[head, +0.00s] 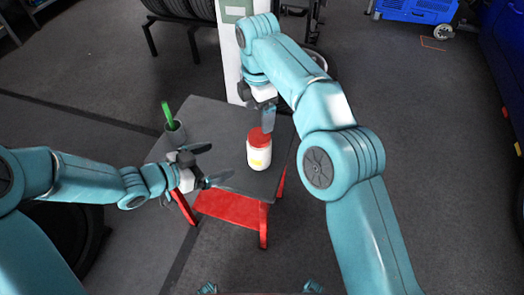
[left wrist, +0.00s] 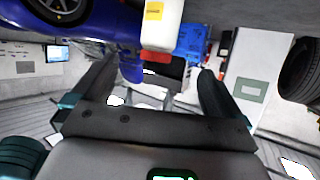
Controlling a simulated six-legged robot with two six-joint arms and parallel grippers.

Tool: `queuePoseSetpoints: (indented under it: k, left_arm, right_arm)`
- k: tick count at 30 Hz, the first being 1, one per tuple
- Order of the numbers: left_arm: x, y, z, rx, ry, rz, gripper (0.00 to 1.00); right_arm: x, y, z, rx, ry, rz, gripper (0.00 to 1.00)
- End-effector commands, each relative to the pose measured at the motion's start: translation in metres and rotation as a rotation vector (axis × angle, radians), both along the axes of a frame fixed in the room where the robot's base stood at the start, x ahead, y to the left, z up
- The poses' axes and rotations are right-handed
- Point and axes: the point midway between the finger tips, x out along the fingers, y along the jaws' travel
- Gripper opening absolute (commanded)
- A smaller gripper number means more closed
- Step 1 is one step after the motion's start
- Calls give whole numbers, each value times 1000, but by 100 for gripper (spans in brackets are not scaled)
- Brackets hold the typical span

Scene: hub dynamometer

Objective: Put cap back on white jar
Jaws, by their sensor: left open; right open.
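The white jar (head: 259,161) stands upright on the small dark table, with a yellow label on its side. The red cap (head: 259,137) sits on top of the jar; I cannot tell how tightly. My right gripper (head: 268,118) is open just above the cap, its fingers pointing down; any contact is unclear. My left gripper (head: 219,161) is open and empty to the left of the jar, its fingers pointing towards it. In the left wrist view the jar (left wrist: 162,25) appears upside down at the top, beyond the open fingers, with the cap (left wrist: 155,57) below it.
A dark cup (head: 175,133) with a green-handled item stands at the table's back left corner. The table (head: 221,122) has red legs and a red lower shelf (head: 228,207). A white post (head: 230,60) rises behind it. The tabletop around the jar is mostly clear.

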Motion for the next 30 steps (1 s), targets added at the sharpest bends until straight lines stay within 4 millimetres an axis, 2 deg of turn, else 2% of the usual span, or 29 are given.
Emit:
queuePoseSetpoints:
  k: [5,8,24,30]
  left_arm:
    - [2,-3,-1,0,0,-1,100]
    - [8,-13,-6,0,0,-4,100]
    - [71,-93,-47,0,-1,-4,100]
    - [88,-113,-58,0,0,-1,100]
  right_arm:
    - [0,0,0,0,-1,-1,86]
    - [0,-1,0,0,-1,-1,86]
    - [2,-5,0,0,-1,-2,86]
    - [2,-5,0,0,-1,-2,86]
